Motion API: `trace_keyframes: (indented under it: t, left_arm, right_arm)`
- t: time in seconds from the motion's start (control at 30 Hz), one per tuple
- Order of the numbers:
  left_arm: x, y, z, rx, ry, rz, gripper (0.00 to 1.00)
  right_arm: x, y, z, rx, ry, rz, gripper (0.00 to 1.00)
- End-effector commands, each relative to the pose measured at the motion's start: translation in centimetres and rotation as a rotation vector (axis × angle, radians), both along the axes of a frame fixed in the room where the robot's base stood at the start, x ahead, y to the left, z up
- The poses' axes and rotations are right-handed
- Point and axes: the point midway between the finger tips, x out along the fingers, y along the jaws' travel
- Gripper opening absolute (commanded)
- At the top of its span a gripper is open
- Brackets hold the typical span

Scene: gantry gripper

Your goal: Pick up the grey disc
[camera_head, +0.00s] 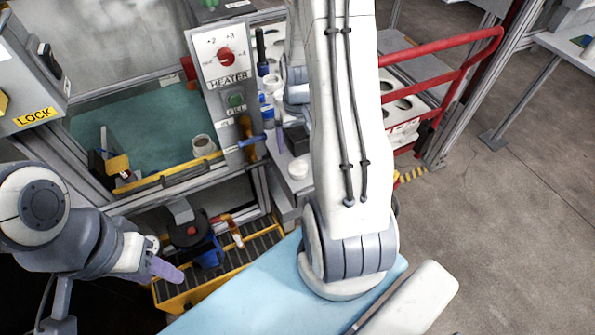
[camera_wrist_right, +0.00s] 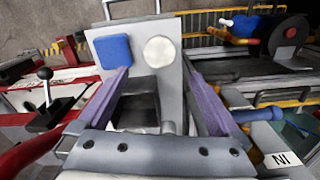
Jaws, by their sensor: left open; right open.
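The grey disc (camera_wrist_right: 159,50), pale and round, lies on a light grey plate (camera_wrist_right: 145,20) in the right wrist view. A blue square (camera_wrist_right: 113,50) lies beside it on the left. My right gripper (camera_wrist_right: 155,72) is open and empty, its two purple fingers apart on either side of the plate's near part, pointing toward the disc. In the head view a pale round piece (camera_head: 298,168), apparently the disc, shows at the shelf edge beside my right arm, which hides much of that area. My left gripper (camera_head: 165,270) is open and empty at the lower left, far from the disc.
A heater panel (camera_head: 225,75) with red and green knobs stands left of my right arm. A yellow-edged grate (camera_head: 205,290) holds a blue item (camera_head: 207,252) below it. A red rail (camera_head: 450,40) stands at the right. A blue handle (camera_wrist_right: 255,115) is right of my right gripper.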

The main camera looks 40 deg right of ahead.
Motion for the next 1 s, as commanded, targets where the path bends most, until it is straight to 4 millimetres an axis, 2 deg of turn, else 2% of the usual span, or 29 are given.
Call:
trace_keyframes:
  t: [0.2,0.47,0.7,0.8,1.0]
  left_arm:
    - [0.0,0.0,-0.5,0.0,0.0,0.0,0.5]
    - [0.0,0.0,-0.6,0.0,0.0,0.0,0.5]
    - [0.0,0.0,-0.9,0.0,0.0,0.0,0.5]
    - [0.0,0.0,-0.9,0.0,0.0,0.0,0.5]
    - [0.0,0.0,-0.9,0.0,0.0,0.0,0.5]
  right_arm:
    - [-0.2,-0.2,-3.6,0.002,0.004,-0.005,1.0]
    - [-0.2,-0.1,-5.7,0.001,0.003,-0.004,1.0]
    - [-0.2,-0.1,-9.3,0.002,0.004,-0.004,1.0]
    - [-0.2,-0.1,-9.9,0.001,0.002,-0.004,1.0]
    - [-0.1,-0.1,-10.0,0.0,0.0,-0.004,1.0]
